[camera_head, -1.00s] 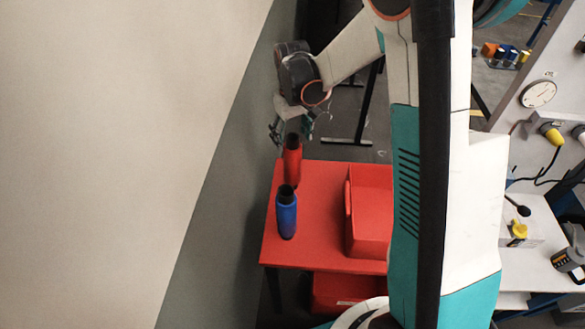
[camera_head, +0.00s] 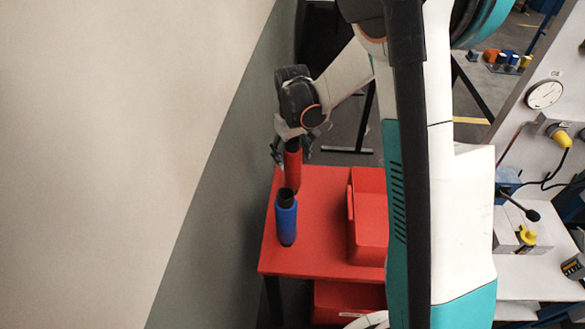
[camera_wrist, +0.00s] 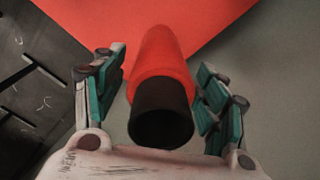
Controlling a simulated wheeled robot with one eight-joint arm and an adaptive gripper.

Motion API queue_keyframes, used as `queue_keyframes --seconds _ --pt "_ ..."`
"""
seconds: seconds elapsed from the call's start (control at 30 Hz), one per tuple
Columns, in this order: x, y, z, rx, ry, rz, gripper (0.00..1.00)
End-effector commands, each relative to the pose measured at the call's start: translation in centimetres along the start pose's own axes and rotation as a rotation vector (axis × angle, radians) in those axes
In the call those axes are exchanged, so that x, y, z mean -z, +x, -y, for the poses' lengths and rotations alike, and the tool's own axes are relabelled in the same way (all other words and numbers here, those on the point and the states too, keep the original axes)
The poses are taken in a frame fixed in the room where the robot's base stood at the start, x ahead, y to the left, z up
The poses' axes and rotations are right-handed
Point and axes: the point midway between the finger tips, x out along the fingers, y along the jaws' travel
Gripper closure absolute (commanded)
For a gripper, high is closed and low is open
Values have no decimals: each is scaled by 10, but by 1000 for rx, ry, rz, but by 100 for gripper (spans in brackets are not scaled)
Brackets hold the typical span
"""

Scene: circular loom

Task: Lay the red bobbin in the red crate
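The red bobbin (camera_head: 292,170) stands upright on the red table at its far left part, behind the blue bobbin. In the wrist view the red bobbin (camera_wrist: 161,60) has its dark top end toward me, between the two fingers. My gripper (camera_head: 291,150) is above and around the bobbin's top. In the wrist view my gripper (camera_wrist: 163,95) is open, with gaps between the fingers and the bobbin. The red crate (camera_head: 367,235) stands on the table to the right, partly hidden by my arm.
The blue bobbin (camera_head: 286,220) stands upright just in front of the red bobbin. The red table (camera_head: 315,262) is clear between the bobbins and the crate. A grey and cream wall (camera_head: 215,200) runs close along the left. Another red crate (camera_head: 345,302) sits below the table.

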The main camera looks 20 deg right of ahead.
Motion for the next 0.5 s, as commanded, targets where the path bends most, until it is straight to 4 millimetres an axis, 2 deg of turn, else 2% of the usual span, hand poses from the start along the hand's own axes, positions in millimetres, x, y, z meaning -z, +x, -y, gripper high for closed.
queue_keyframes --seconds 0.03,0.23,0.5 --pt "0 0 0 0 0 0 53" --pt "0 0 0 0 0 0 98" --pt "0 -2 0 0 0 0 100"
